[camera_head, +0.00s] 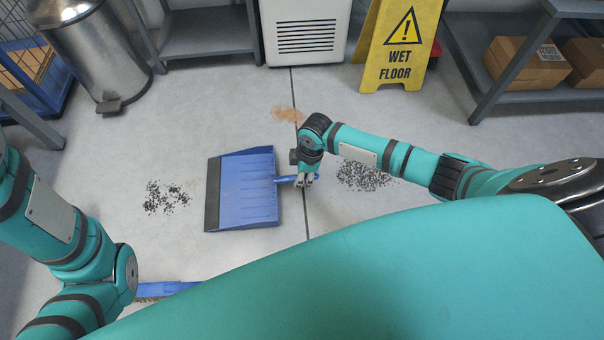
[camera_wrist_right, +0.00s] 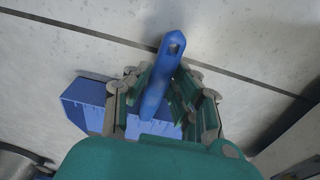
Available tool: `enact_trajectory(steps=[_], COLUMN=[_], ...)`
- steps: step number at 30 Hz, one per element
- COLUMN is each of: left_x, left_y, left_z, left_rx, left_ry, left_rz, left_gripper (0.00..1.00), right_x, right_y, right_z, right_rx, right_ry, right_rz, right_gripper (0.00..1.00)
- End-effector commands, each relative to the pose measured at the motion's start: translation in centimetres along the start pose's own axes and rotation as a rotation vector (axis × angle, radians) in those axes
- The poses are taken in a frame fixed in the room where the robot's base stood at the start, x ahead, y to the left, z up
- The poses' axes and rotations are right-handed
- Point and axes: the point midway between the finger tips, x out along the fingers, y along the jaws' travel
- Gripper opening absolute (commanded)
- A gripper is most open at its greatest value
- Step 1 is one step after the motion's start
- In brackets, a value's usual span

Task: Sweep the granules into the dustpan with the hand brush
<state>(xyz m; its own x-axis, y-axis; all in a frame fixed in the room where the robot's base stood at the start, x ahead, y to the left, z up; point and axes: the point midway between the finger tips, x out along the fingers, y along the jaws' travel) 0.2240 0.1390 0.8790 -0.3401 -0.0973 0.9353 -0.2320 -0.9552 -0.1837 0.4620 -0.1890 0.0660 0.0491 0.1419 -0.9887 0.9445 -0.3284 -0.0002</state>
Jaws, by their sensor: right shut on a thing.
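The blue dustpan (camera_head: 248,190) lies on the floor with its dark lip facing left and its handle to the right. My right gripper (camera_head: 305,180) is shut on the dustpan's handle; in the right wrist view the handle (camera_wrist_right: 158,90) sits between the fingers. One patch of dark granules (camera_head: 166,197) lies left of the lip, apart from it. Another patch of granules (camera_head: 363,176) lies right of the handle, partly behind my right arm. The blue hand brush (camera_head: 165,288) shows only in part at the lower left. My left gripper is hidden.
An orange stain (camera_head: 288,114) marks the floor beyond the dustpan. A yellow wet floor sign (camera_head: 399,45), a steel bin (camera_head: 92,50), a white appliance (camera_head: 305,30) and a shelf with boxes (camera_head: 527,62) stand farther back. The floor around the left granules is clear.

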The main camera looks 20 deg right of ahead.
Motion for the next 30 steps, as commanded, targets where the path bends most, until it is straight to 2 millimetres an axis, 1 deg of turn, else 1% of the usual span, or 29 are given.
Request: enact_trajectory(steps=[8, 9, 15, 22, 25, 28, 30], left_x=[0.2, 0.3, 0.4, 0.3, 0.2, 0.2, 0.2], left_y=[0.1, 0.1, 0.1, 0.0, 0.0, 0.0, 0.0], left_z=[-0.3, -0.3, -0.3, -0.3, -0.3, -0.2, -0.2], left_rx=[0.002, 0.002, 0.002, 0.001, 0.001, 0.001, 0.001], left_ry=[0.009, 0.01, 0.012, 0.012, 0.011, 0.01, 0.01], left_rz=[0.004, 0.005, 0.004, 0.001, -0.001, 0.0, 0.001], left_gripper=[0.86, 0.86, 0.86, 0.86, 0.86, 0.86, 0.86], right_x=[0.6, 0.6, 0.5, 0.6, 0.2, -0.9, -2.2], right_y=[0.0, 0.0, 0.0, 0.0, 0.0, 0.1, 0.1], right_z=[0.0, 0.0, 0.0, 0.1, 0.1, 0.2, 0.1], right_rx=[0.0, 0.0, 0.0, 0.0, 0.0, 0.0, -0.001], right_ry=[0.002, 0.002, 0.001, -0.002, -0.001, 0.0, 0.001], right_rz=[0.001, 0.001, 0.001, -0.001, 0.0, 0.002, 0.002], right_gripper=[0.0, 0.23, 0.49, 0.49, 0.49, 0.49, 0.49])
